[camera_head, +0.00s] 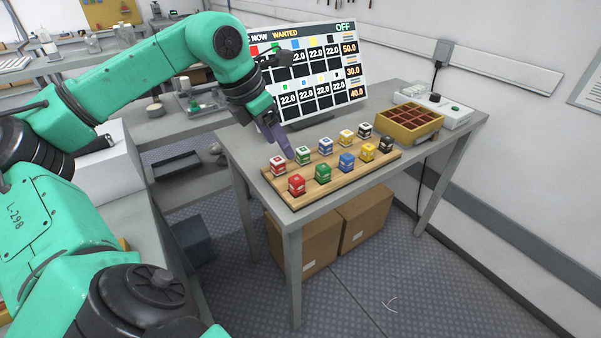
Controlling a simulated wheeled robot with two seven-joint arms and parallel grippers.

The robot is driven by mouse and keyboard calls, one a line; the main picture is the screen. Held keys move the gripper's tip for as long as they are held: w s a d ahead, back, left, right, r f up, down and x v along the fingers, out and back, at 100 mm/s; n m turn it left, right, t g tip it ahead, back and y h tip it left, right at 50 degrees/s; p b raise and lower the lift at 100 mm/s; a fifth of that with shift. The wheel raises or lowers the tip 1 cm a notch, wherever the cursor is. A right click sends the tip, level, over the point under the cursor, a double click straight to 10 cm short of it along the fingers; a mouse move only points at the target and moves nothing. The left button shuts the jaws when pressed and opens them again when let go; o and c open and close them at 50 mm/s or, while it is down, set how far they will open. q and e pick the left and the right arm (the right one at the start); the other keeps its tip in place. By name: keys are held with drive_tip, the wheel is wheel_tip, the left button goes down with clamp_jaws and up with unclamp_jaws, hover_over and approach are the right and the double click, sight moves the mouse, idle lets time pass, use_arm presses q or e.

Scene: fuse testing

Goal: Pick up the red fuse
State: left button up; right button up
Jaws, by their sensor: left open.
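A red fuse (296,185) stands at the left end of the front row on a wooden board (330,178). A red-and-white fuse (277,163) stands behind it, at the left end of the back row. My left gripper (286,153) reaches in from the upper left and points down, its tips just above and right of the red-and-white fuse. It is open, and nothing shows between its fingers. From this view I cannot tell the exact gap to the fuses. My right gripper is out of view.
Other green, blue, yellow and black fuses (347,161) fill both rows. A monitor (330,70) stands behind the board. A box with compartments (408,121) and a white device (440,108) sit at the right. The grey table's (237,150) left edge is close to the board.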

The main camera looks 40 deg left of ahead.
use_arm(q)
drive_tip(key=p, duration=0.1)
hover_over(297, 179)
drive_tip(key=s, duration=0.2)
drive_tip(key=f, duration=0.6)
drive_tip(key=shift+a+f, duration=0.2)
drive_tip(key=shift+f, duration=0.1)
drive_tip(key=p+x, duration=0.2)
drive_tip(key=x, duration=0.4)
drive_tip(key=shift+a+f, duration=0.1)
drive_tip(key=shift+f, duration=0.3)
drive_tip(key=shift+w+f, duration=0.15)
drive_tip(key=shift+f, duration=0.05)
drive_tip(key=shift+c, duration=1.2)
clamp_jaws()
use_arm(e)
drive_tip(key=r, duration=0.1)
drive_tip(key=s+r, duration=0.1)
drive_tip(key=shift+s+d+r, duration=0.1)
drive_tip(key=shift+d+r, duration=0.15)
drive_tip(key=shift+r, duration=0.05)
